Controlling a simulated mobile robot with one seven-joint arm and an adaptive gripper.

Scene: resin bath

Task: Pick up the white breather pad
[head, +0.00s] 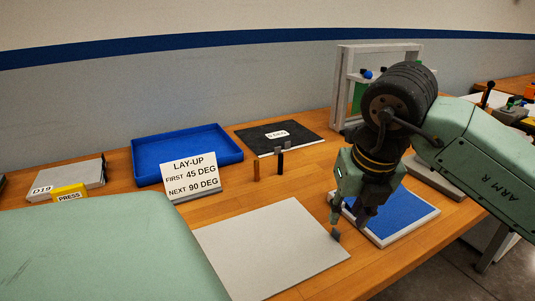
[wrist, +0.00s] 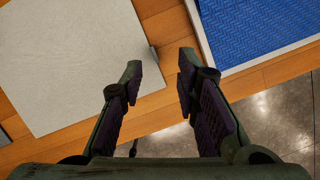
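The white breather pad (head: 270,245) is a flat, pale square lying on the wooden bench in front of my gripper. It fills the upper left of the wrist view (wrist: 70,65). A small grey tab (head: 336,235) sits at its right edge; in the wrist view the tab (wrist: 154,54) shows just beyond the fingertips. My gripper (head: 349,218) is open and points down near the pad's right edge. In the wrist view its fingers (wrist: 160,68) are apart with nothing between them. I cannot tell its exact height above the bench.
A blue textured sheet in a pale frame (wrist: 265,35) lies right of the pad. A lay-up sign (head: 192,178), a blue tray (head: 187,145) and a black sheet (head: 300,136) stand behind. Two small upright posts (head: 280,163) stand beyond the pad. The bench's front edge is close.

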